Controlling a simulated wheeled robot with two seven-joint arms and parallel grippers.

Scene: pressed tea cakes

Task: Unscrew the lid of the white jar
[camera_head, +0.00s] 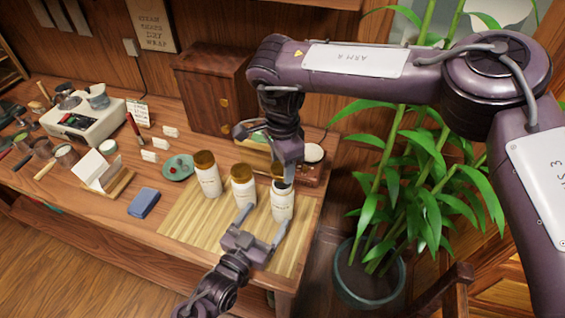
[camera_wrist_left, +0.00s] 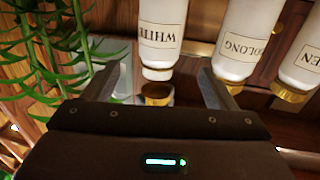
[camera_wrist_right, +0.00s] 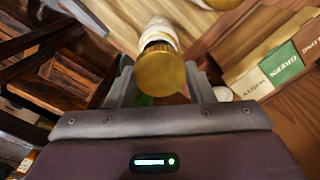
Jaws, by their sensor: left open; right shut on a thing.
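The white jar (camera_head: 283,206) stands upright at the right of the row on the bamboo mat; its WHITE label shows upside down in the left wrist view (camera_wrist_left: 160,38). Its gold lid (camera_wrist_right: 162,72) is between the fingers of my right gripper (camera_wrist_right: 160,80), which comes down from above and is shut on it. In the left wrist view the lid (camera_wrist_left: 157,93) looks separated from the jar's bare white neck by a small gap. My left gripper (camera_head: 264,224) is open in front of the jar, with its fingers not closed on it.
Two more lidded jars, the oolong jar (camera_head: 243,187) and another jar (camera_head: 207,177), stand close to the left. A wooden cabinet (camera_head: 214,88) stands behind; a potted plant (camera_head: 370,270) is right of the table.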

